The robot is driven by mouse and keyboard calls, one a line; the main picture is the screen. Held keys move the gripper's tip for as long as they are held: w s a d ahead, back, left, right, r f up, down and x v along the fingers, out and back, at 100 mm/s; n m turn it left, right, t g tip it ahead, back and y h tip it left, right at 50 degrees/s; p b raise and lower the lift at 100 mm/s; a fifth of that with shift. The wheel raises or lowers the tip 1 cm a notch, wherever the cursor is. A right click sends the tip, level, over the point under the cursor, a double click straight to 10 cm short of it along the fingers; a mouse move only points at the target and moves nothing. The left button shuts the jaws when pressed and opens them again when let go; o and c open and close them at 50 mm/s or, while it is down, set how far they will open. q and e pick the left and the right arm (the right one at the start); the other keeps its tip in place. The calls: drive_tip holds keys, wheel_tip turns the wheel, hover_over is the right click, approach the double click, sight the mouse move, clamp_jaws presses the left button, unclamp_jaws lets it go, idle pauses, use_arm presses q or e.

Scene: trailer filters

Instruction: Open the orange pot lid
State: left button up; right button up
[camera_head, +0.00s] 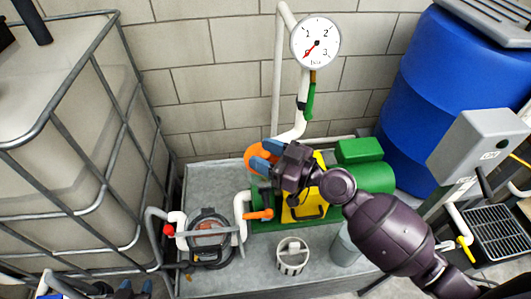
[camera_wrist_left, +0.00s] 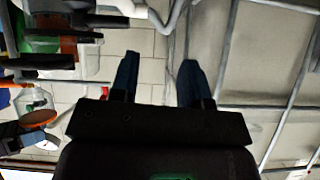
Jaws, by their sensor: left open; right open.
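The orange pot lid (camera_head: 252,151) is a round disc on the far side of the green pump, partly hidden by my right gripper. My right gripper (camera_head: 266,157) is open, its two blue fingers over or beside the lid; I cannot tell whether they touch it. In the left wrist view the lid (camera_wrist_left: 42,116) shows at the left edge, on a clear pot (camera_wrist_left: 30,98), with the right gripper's blue fingers close to it. My left gripper (camera_head: 134,287) is open and empty at the bottom left, far from the lid; its fingers (camera_wrist_left: 158,78) also show in the left wrist view.
A caged white tank (camera_head: 75,150) stands at the left. A round filter housing (camera_head: 208,240) and a white strainer basket (camera_head: 292,256) are on the grey tray. An orange-handled valve (camera_head: 260,214) is in front of the pump. A gauge (camera_head: 316,42) and blue barrel (camera_head: 445,75) stand behind.

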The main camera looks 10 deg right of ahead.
clamp_jaws()
use_arm(q)
drive_tip(key=shift+r, duration=0.1)
use_arm(e)
drive_tip(key=shift+w+r+p, duration=0.1)
drive_tip(key=shift+r+p, duration=0.35)
drive_tip(key=shift+p, duration=0.25)
drive_tip(key=shift+w+r+m+h+p, duration=0.2)
drive_tip(key=shift+r+m+h+p, duration=0.15)
drive_tip(key=shift+m+p, duration=0.45)
drive_tip(key=w+r+m+g+h+p, duration=0.1)
drive_tip(key=w+m+g+p, duration=0.1)
drive_tip(key=p, duration=0.4)
drive_tip(key=shift+r+g+h, duration=0.25)
drive_tip(key=shift+r+g, duration=0.05)
drive_tip(key=shift+r, duration=0.05)
drive_tip(key=shift+w+m+p, duration=0.2)
drive_tip(key=shift+m+p, duration=0.3)
drive_tip(key=shift+p, duration=0.15)
drive_tip(key=shift+w+r+g, duration=0.1)
drive_tip(key=shift+w+g, duration=0.05)
drive_tip(key=shift+g, duration=0.25)
use_arm(q)
wheel_tip(320, 180, up, 11)
drive_tip(key=shift+a+t, duration=0.15)
drive_tip(key=shift+t, duration=0.15)
